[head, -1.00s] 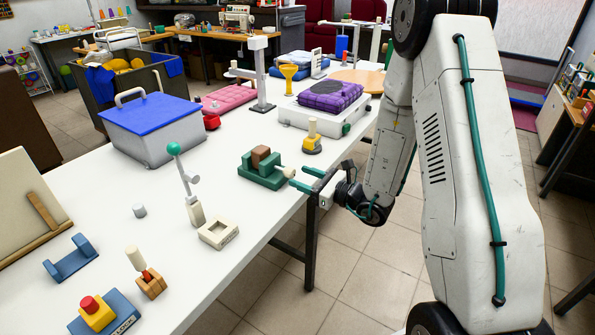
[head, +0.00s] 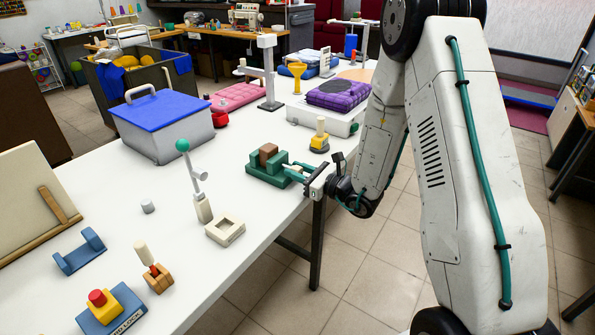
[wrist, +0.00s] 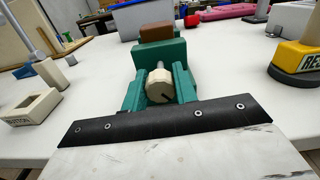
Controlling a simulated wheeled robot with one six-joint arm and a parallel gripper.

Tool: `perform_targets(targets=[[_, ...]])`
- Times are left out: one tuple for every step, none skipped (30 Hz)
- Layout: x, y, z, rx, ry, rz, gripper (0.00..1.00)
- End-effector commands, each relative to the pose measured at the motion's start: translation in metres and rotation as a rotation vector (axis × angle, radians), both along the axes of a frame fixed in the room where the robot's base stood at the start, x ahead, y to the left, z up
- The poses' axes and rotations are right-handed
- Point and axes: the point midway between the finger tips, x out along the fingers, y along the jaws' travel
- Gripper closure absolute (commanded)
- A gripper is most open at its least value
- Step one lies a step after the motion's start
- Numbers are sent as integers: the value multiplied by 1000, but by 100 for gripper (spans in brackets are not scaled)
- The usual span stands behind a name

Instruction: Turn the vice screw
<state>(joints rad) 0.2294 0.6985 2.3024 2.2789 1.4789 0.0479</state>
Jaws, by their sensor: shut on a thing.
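The green vice (head: 268,172) sits near the table's right edge with a brown block (head: 268,152) in it. In the wrist view the vice (wrist: 163,51) stands ahead, with the brown block (wrist: 157,32) at its top. The cream screw knob (wrist: 160,86) with a dark mark on its face points at me. My gripper (head: 295,170) reaches in from the right at the table edge. In the wrist view the green fingers of my gripper (wrist: 160,88) stand either side of the knob and are shut on it. In the head view the fingers mostly hide the knob.
A yellow-based peg (head: 319,140) stands just behind the vice, and a cream square frame (head: 225,230) lies to its front left. A lever with a green ball (head: 190,165) stands left.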

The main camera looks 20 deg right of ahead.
Motion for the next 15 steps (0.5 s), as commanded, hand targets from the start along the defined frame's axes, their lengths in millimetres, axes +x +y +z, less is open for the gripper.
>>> perform_targets(targets=[[0, 0, 0, 18, 13, 0, 94], [0, 0, 0, 36, 26, 0, 94], [0, 0, 0, 66, 48, 0, 94], [0, 0, 0, 92, 67, 0, 94], [0, -1, 0, 121, 88, 0, 94], [0, -1, 0, 158, 115, 0, 94], [0, -1, 0, 184, 134, 0, 94], [0, -1, 0, 209, 152, 0, 94], [1, -1, 0, 239, 173, 0, 94], [1, -1, 0, 258, 188, 0, 94], [0, -1, 0, 274, 199, 0, 94], [1, -1, 0, 291, 212, 0, 94], [1, -1, 0, 301, 219, 0, 94], [1, -1, 0, 307, 223, 0, 94], [1, -1, 0, 311, 226, 0, 94]])
